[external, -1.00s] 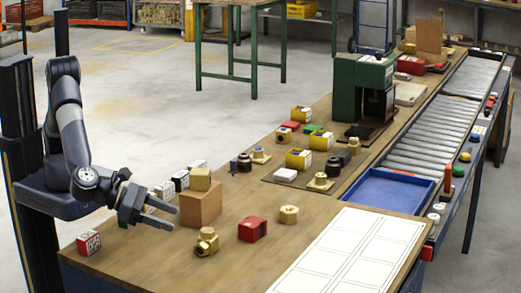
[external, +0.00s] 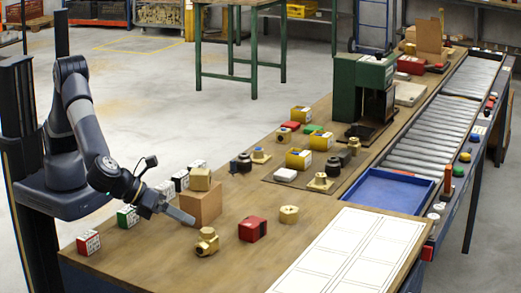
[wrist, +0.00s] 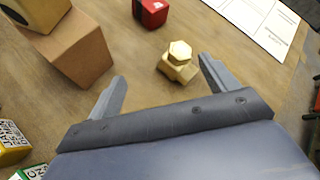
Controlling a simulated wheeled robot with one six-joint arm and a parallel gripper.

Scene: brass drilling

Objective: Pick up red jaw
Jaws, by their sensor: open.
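The red jaw, a dark red block (external: 252,229), lies on the wooden bench right of a brass fitting (external: 207,242). In the wrist view the red block (wrist: 152,12) is cut by the top edge, beyond the fingertips. My gripper (external: 178,212) is above the bench, left of the red block and apart from it, near the cardboard box. In the wrist view my gripper (wrist: 162,72) is open, its two fingers wide apart with nothing held. The brass fitting (wrist: 178,62) appears between and beyond the fingertips.
A cardboard box (external: 202,208) with a brass block (external: 200,179) on top stands close behind my gripper. A brass hex nut (external: 289,214) lies right of the red block. Several small label-sided boxes line the left edge. A white marked sheet (external: 350,250) covers the right front.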

